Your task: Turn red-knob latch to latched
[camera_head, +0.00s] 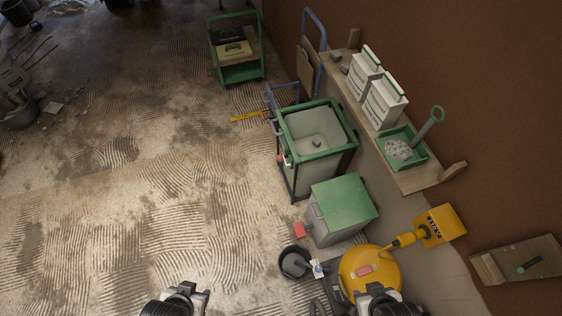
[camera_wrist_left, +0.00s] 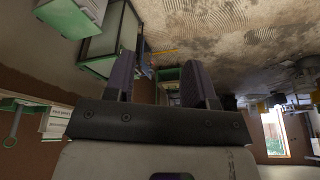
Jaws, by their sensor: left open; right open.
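A smaller red and white part (camera_head: 284,158) is on the front of the green-framed sink stand (camera_head: 298,166). I cannot tell which is the latch's knob, nor its position. My left gripper (camera_head: 188,291) is open and empty over the floor at the bottom, left of and apart from both. Its spread fingers (camera_wrist_left: 160,82) show in the left wrist view. My right gripper (camera_head: 378,291) is open in front of a yellow round machine (camera_head: 362,272).
A black bucket (camera_head: 294,263) stands below the cabinet. A wooden shelf (camera_head: 418,178) along the wall carries white boxes (camera_head: 384,101) and a green tray (camera_head: 421,160). A green cart (camera_head: 237,71) stands at the back. The ridged floor on the left is largely clear.

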